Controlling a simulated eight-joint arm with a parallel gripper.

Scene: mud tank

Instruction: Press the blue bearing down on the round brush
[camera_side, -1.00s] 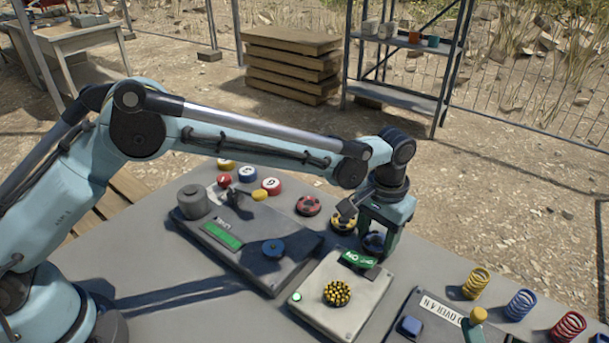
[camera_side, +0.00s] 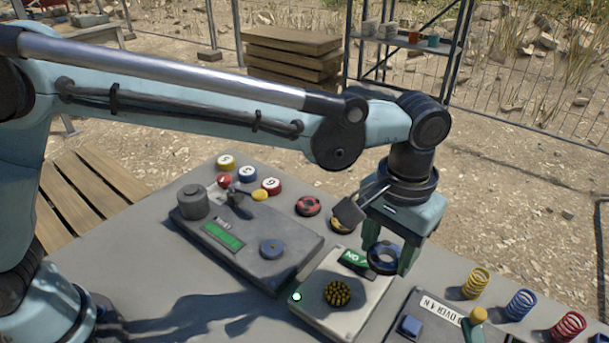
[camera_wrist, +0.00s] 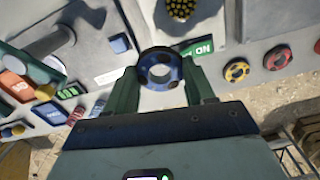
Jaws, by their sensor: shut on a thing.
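The blue bearing (camera_side: 383,257) is a dark blue ring with a hole. My gripper (camera_side: 386,256) is shut on it and holds it above the back right part of the pale panel. In the wrist view the blue bearing (camera_wrist: 160,70) sits between the two green fingers of my gripper (camera_wrist: 160,80). The round brush (camera_side: 338,293), yellow and black and bristly, stands on the pale panel (camera_side: 318,310), to the left of and nearer the camera than the bearing. The brush (camera_wrist: 181,8) also shows at the top of the wrist view, apart from the bearing.
Red and yellow bearings (camera_side: 308,206) lie behind. Coloured springs (camera_side: 521,304) and a panel with a blue button (camera_side: 410,326) are to the right.

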